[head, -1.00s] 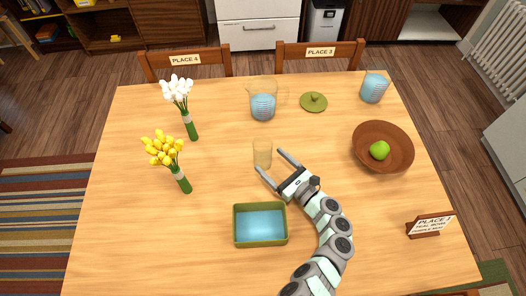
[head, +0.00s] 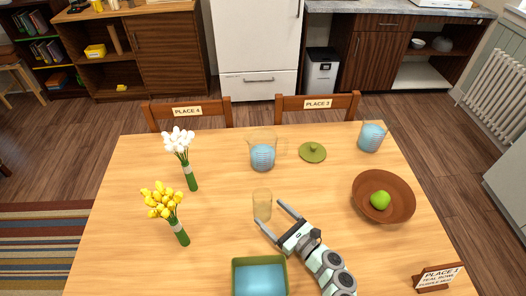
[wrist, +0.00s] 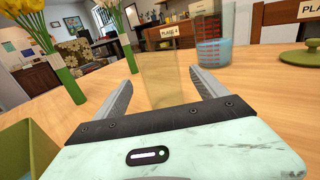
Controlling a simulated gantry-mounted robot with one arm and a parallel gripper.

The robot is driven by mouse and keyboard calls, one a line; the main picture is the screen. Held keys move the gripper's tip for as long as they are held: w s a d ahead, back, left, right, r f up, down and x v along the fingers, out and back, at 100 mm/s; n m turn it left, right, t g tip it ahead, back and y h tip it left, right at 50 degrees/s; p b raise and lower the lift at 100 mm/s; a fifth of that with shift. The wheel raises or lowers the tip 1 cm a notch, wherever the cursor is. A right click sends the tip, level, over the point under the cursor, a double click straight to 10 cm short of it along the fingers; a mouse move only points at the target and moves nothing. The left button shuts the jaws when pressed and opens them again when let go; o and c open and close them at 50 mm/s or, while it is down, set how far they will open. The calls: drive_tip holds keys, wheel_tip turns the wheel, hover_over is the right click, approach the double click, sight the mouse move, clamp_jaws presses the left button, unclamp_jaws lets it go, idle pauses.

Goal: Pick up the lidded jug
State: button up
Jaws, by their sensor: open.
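A clear jug (head: 263,153) with a handle on its right and blue contents stands near the far edge of the table. It has no lid on it; a green lid with a knob (head: 312,152) lies on the table to its right. In the wrist view the jug (wrist: 213,42) shows red markings, beyond my right finger, with the green lid (wrist: 300,58) at the right edge. My gripper (head: 269,212) is open, low over the table and nearer than the jug. An amber see-through glass (head: 262,204) stands at its fingertips; the wrist view shows the glass (wrist: 160,78) between the fingers.
A second clear vessel with blue contents (head: 371,137) stands at the far right. A brown bowl (head: 395,205) holds a green apple (head: 380,200). White flowers (head: 180,145) and yellow flowers (head: 165,205) stand left. A green-rimmed box (head: 235,280) sits at the front.

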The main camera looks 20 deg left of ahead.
drive_tip(key=c, duration=1.3)
drive_tip(key=shift+r, duration=0.1)
